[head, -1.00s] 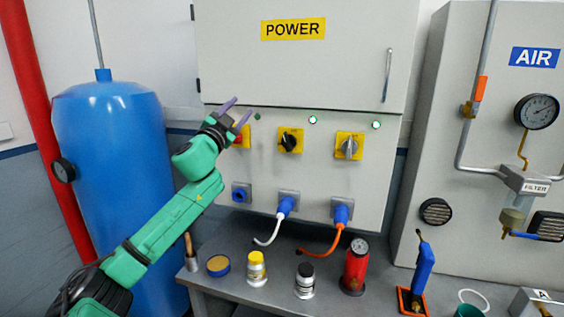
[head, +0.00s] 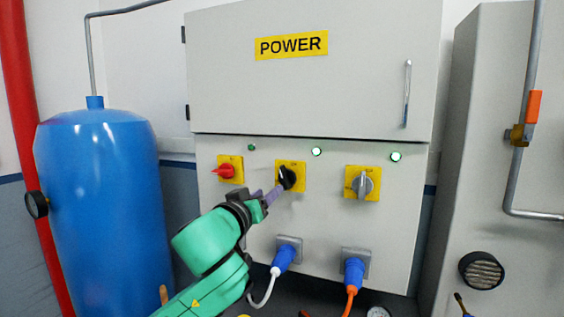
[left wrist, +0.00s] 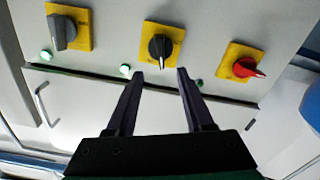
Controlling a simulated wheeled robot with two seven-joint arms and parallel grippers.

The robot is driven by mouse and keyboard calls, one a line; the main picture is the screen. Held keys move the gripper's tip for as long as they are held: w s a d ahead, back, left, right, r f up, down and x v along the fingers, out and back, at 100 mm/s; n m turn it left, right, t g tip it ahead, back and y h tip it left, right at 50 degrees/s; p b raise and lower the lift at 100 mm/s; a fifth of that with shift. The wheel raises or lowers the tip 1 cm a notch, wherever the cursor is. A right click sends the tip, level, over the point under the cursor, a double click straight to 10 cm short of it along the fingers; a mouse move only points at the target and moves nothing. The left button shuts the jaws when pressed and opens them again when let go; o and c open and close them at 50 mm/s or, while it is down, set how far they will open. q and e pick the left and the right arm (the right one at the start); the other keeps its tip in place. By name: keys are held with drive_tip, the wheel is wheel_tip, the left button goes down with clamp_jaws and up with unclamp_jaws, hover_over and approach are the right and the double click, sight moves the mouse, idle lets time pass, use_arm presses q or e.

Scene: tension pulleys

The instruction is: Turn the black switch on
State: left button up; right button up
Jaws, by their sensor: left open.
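The black switch (head: 287,177) is a rotary knob on a yellow plate, the middle one of three on the power cabinet's lower panel. In the left wrist view the black switch (left wrist: 160,47) lies just beyond and between my fingertips. My left gripper (head: 278,192) is open, its fingers pointing at the knob from the lower left. In the left wrist view the open fingers (left wrist: 160,76) are empty, and the knob's ridge runs roughly along their direction. I cannot tell whether a fingertip touches the knob. My right gripper is not in view.
A red switch (head: 225,171) is to the left and a grey switch (head: 362,185) to the right. Two indicator lights (head: 317,152) look bright; the left one (head: 251,147) looks dark green. Blue plugs (head: 284,258) with cables stick out below. A blue tank (head: 100,200) stands left.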

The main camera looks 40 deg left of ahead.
sight(283, 181)
use_arm(q)
drive_tip(key=p+x, duration=0.3)
drive_tip(key=x, duration=0.6)
drive_tip(key=shift+w+a+p, duration=0.25)
drive_tip(key=shift+p, duration=0.15)
drive_tip(key=shift+w, duration=0.2)
drive_tip(key=shift+f, duration=0.1)
drive_tip(key=shift+c, duration=0.3)
clamp_jaws()
